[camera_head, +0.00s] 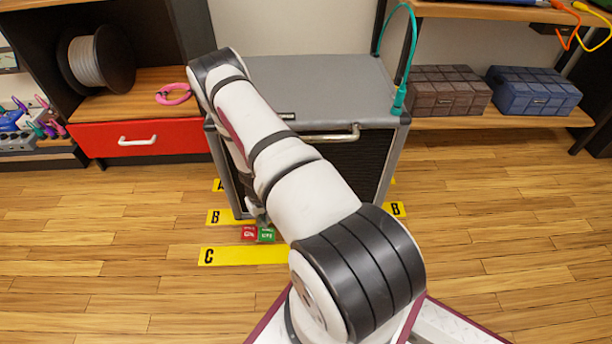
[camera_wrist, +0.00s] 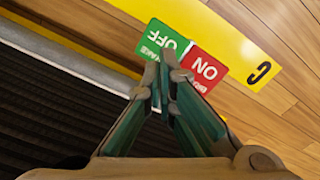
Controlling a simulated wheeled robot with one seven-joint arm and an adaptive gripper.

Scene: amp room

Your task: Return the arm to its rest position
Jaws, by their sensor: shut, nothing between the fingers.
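My white and black arm (camera_head: 305,195) reaches forward and left from the bottom of the head view, bending down in front of the grey cabinet (camera_head: 325,85). My gripper is mostly hidden behind the arm there. In the wrist view my gripper (camera_wrist: 166,62) is shut and empty, its green and grey fingers meeting at the tips. The tips overlap the lower edges of a green OFF plate (camera_wrist: 160,38) and a red ON plate (camera_wrist: 205,68). I cannot tell whether they touch. The red plate (camera_head: 249,233) and green plate (camera_head: 267,234) also show in the head view, low before the cabinet.
Yellow floor strips marked B (camera_head: 220,217) and C (camera_head: 235,256) lie around the cabinet. A teal cable (camera_head: 413,50) hangs at its right corner. A red drawer (camera_head: 140,138) and a pink ring (camera_head: 173,95) are at left. Brown (camera_head: 445,92) and blue boxes (camera_head: 535,92) sit on the right shelf. Floor at right is clear.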

